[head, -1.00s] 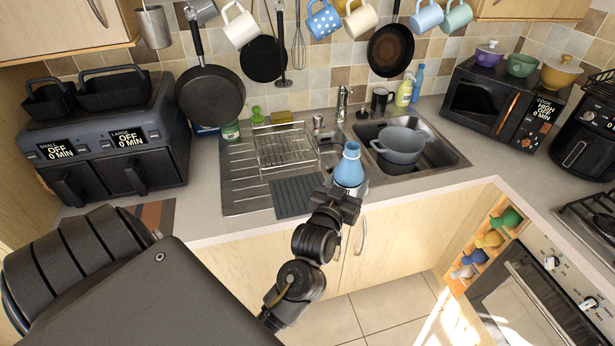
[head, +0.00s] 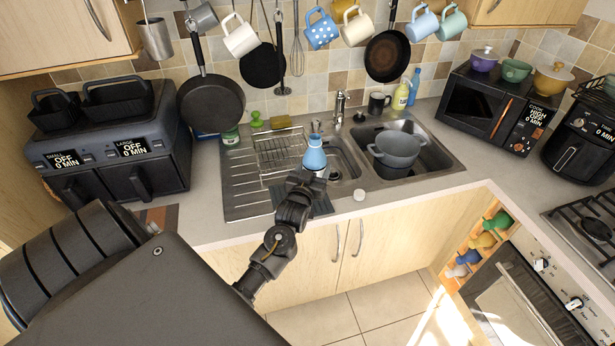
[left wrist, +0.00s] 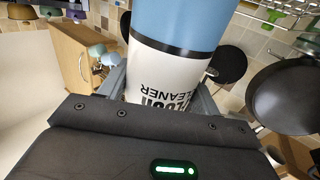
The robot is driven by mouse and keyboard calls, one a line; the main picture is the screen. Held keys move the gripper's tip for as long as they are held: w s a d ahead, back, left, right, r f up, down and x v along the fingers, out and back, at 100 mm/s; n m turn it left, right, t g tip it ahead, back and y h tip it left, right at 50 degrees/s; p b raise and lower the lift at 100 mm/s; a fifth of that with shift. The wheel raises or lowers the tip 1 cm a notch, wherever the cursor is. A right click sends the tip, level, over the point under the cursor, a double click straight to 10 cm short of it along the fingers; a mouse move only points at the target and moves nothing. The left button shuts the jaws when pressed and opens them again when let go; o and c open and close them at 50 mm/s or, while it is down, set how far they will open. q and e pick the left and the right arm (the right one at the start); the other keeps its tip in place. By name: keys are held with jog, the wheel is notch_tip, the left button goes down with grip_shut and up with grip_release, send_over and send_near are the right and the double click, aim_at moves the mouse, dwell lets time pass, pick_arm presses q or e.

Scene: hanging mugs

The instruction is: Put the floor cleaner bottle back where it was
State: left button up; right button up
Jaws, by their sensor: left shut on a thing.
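The floor cleaner bottle (head: 314,156) has a blue top and a white lower part. It also fills the middle of the left wrist view (left wrist: 165,75), where the "CLEANER" lettering appears upside down. My left gripper (head: 303,181) is shut on the bottle's lower part, with fingers on either side of it in the left wrist view. In the head view the bottle is roughly upright over the front of the sink's drainer side. I cannot tell whether its base touches anything, as the gripper hides it. My right gripper is not in view.
A wire rack (head: 280,155) stands on the drainer, left of the bottle. A grey pot (head: 397,148) sits at the right basin. A small white object (head: 359,195) lies on the counter's front edge. A yellow bottle (head: 401,95) and a blue bottle (head: 414,85) stand behind the sink.

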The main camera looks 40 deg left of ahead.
pick_arm(q)
jog(key=f+b, duration=0.1)
jog(key=a+f+b, duration=0.1)
jog(key=f, duration=0.1)
jog(key=shift+w+a+f+b, duration=0.15)
jog(key=shift+w+a+b, duration=0.1)
jog(key=shift+a+b, duration=0.15)
jog(key=shift+w+a+f, duration=0.1)
jog(key=shift+a+f, duration=0.05)
jog(key=shift+a, duration=0.05)
jog(key=shift+w+a+b, duration=0.1)
jog(key=shift+a+b, duration=0.05)
jog(key=shift+b, duration=0.15)
jog(key=shift+a+f, duration=0.15)
jog(key=shift+f, duration=0.1)
jog(key=f+b, duration=0.2)
jog(key=b, duration=0.1)
jog(key=f+b, duration=0.1)
jog(key=shift+a+f, duration=0.25)
jog(key=shift+f, duration=0.15)
jog(key=shift+r, duration=0.15)
